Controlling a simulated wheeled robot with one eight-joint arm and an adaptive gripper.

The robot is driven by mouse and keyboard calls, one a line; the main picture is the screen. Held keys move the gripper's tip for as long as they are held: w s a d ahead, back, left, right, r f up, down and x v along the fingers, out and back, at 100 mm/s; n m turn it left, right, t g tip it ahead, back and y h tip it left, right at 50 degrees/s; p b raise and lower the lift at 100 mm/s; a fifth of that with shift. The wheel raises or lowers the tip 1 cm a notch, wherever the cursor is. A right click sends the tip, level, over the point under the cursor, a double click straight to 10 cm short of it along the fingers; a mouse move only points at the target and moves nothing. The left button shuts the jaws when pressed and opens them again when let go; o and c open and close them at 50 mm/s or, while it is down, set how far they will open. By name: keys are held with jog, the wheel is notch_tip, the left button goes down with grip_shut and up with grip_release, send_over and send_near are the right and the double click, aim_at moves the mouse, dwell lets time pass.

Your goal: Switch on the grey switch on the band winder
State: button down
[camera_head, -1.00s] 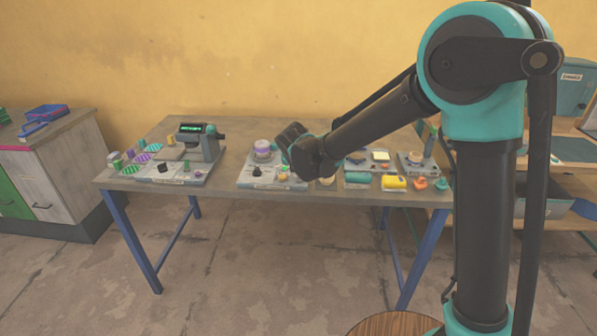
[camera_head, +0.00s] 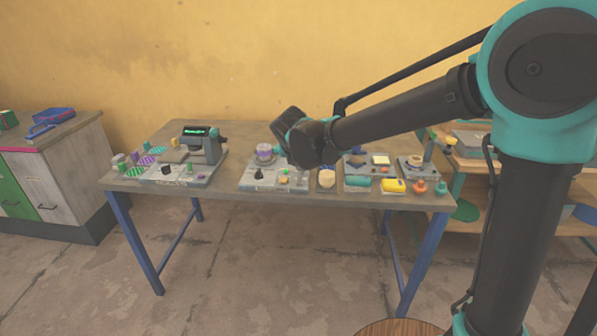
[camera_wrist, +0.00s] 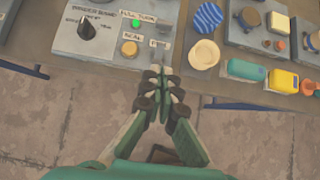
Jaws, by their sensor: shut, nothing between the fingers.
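The band winder is a grey panel (camera_wrist: 68,42) at the top of the wrist view, with a black knob (camera_wrist: 86,28), a green button (camera_wrist: 136,23), a yellow-orange button (camera_wrist: 129,48) and small white labels. In the head view, the winder (camera_head: 250,182) sits mid-table with a purple-banded spool (camera_head: 264,153). My gripper (camera_wrist: 160,75) is shut and empty, its fingertips at the panel's near right corner, just below the rightmost label. Contact cannot be told.
Right of the winder lie a cream bowl (camera_wrist: 204,54), a blue striped disc (camera_wrist: 208,17), a teal block (camera_wrist: 246,70) and a yellow block (camera_wrist: 282,80). Another device with a green display (camera_head: 196,131) stands at the left. The table's front edge runs below the winder.

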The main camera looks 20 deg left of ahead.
jog(key=r, duration=0.1)
jog(key=s+r, duration=0.1)
jog(key=r, duration=0.2)
jog(key=shift+s+d+r, duration=0.15)
jog(key=shift+s+r, duration=0.1)
jog(key=shift+s, duration=0.05)
jog(key=d+f+m+g+h, duration=0.1)
jog(key=d+f+m, duration=0.2)
jog(key=d+m, duration=0.55)
jog(key=s+d+f+m, duration=0.1)
jog(key=d+f+m, duration=0.3)
jog(key=d, duration=0.8)
jog(key=d+f+m+g+h, duration=0.1)
jog(key=d+f+m, duration=0.1)
jog(key=d+m, duration=0.65)
jog(key=s+d+f+m, duration=0.4)
jog(key=s+d+m, duration=0.3)
jog(key=d+m, duration=0.1)
jog(key=s+d+f+m+g, duration=0.1)
jog(key=s+d+f+m, duration=0.4)
jog(key=s+d+m, duration=0.3)
jog(key=shift+d+f+m+g, duration=0.2)
jog(key=shift+m+g, duration=0.1)
jog(key=shift+m, duration=0.5)
